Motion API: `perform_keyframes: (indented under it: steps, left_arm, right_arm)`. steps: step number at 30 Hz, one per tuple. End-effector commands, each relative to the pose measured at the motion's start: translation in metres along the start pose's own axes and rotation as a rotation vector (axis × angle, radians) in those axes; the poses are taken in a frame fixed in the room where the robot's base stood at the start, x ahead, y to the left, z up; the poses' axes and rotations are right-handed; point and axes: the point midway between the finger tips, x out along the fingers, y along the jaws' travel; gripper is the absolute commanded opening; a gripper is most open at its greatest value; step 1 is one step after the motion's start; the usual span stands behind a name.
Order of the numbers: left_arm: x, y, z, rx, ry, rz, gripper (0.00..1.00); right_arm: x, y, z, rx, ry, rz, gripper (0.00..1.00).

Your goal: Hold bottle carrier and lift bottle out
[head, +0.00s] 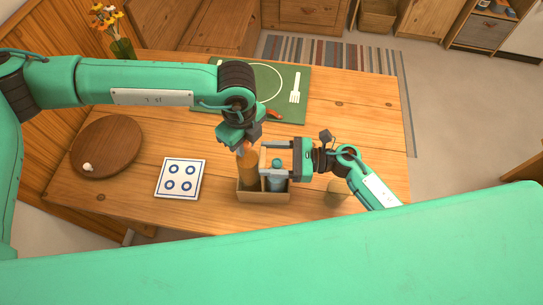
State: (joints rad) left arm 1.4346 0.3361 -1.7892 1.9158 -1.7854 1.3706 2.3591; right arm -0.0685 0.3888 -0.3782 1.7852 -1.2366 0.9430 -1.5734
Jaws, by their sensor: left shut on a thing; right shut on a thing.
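The bottle carrier (263,196) is a tan open box near the front edge of the table, with an upright handle panel in its middle. An orange-brown bottle (248,170) stands upright in its left side, and a teal bottle (277,182) is in its right side. My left gripper (244,148) comes down from above and is shut on the top of the orange-brown bottle. My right gripper (272,160) reaches in from the right and is shut on the carrier's handle, partly covering the teal bottle. I cannot tell whether the orange-brown bottle's base touches the carrier floor.
A white tile with blue rings (181,178) lies left of the carrier. A round wooden board (106,147) is at the far left. A green placemat (303,108) with a white fork (295,88) lies behind. A flower vase (121,48) stands at the back left. The table's right side is mostly clear.

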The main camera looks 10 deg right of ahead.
Motion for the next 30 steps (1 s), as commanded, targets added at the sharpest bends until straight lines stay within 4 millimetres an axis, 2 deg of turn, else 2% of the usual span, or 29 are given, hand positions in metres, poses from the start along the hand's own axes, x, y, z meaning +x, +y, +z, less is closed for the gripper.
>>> perform_keyframes:
  steps: [8, 9, 12, 13, 30]
  left_arm:
    - [-0.004, -0.0007, -0.0009, 0.001, 0.002, -0.003, 0.0]
    - [-0.004, -0.0007, -0.0009, 0.001, 0.002, -0.003, 0.0]
    - [-0.0039, -0.0007, -0.0009, 0.001, 0.002, -0.003, 0.0]
    - [-0.0038, -0.0007, -0.0009, 0.001, 0.002, -0.003, 0.0]
    - [-0.0037, -0.0005, -0.0006, 0.001, 0.002, -0.002, 0.0]
  right_arm:
    - [-0.0003, 0.0005, -0.002, 0.001, 0.004, 0.0, 0.34]
    - [-0.0003, 0.0006, -0.002, 0.001, 0.004, 0.0, 0.65]
    - [-0.0002, 0.0005, -0.0017, 0.001, 0.003, 0.0, 0.85]
    - [-0.0002, 0.0005, -0.0015, 0.001, 0.003, 0.0, 0.89]
    - [-0.0039, 0.0003, -0.0006, 0.0, 0.002, 0.001, 0.89]
